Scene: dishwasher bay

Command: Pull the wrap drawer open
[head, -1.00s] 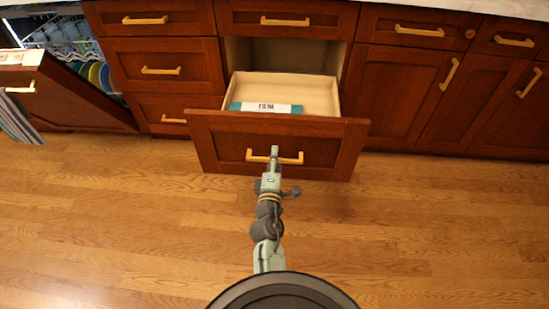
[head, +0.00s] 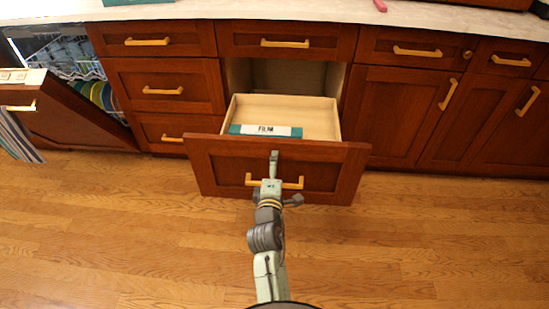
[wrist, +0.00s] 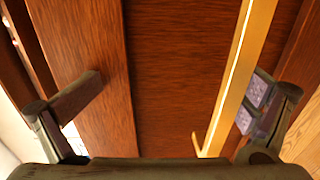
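The wrap drawer (head: 320,166) stands pulled well out of its cabinet, with its pale interior showing. A teal and white box labelled FILM (head: 265,131) lies inside behind the front. The drawer's yellow bar handle (head: 292,184) is on the dark red-brown front; it also shows in the wrist view (wrist: 240,70). My gripper (head: 273,168) is at the handle, with one finger reaching up the front above the bar. In the wrist view my gripper (wrist: 170,95) has its fingers wide apart. The bar lies close to the right finger, far from the left one; contact is unclear.
A closed drawer (head: 286,30) is above, with closed drawers and doors on both sides. The dishwasher door (head: 60,110) hangs partly open at far left, with a striped towel (head: 18,135). The wooden floor (head: 420,250) in front is clear.

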